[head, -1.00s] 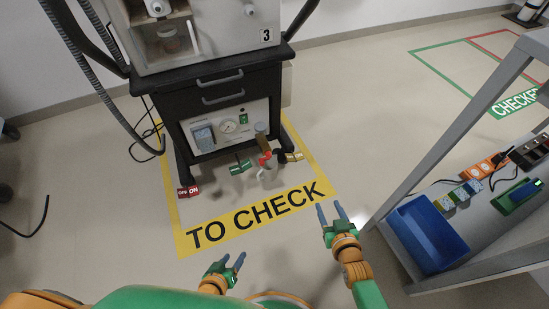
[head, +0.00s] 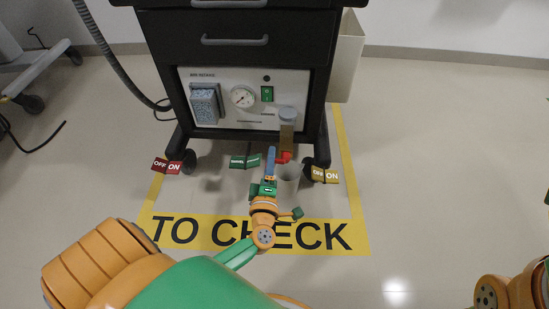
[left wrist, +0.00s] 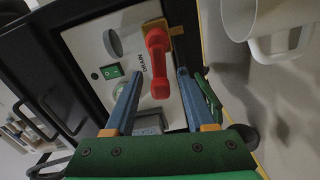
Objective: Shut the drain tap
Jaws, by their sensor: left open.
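The drain tap shows in the left wrist view as a red handle (left wrist: 158,62), lying lengthwise beside a DRAIN label on the pale panel. In the head view only a small red part of the tap (head: 284,157) shows, below a brownish cylinder (head: 287,132). My left gripper (head: 271,153) is open just in front of the panel. In the left wrist view its blue fingers (left wrist: 159,80) lie on either side of the red handle; whether they touch it I cannot tell. My right gripper is out of view; only part of that arm shows at the lower right.
A pale cup (head: 291,178) stands under the tap, close beside my left gripper. Red (head: 174,166), green (head: 245,161) and yellow (head: 325,175) tags are at the cart's (head: 240,45) base. A green switch (head: 267,94) is on the panel. Floor to the right is clear.

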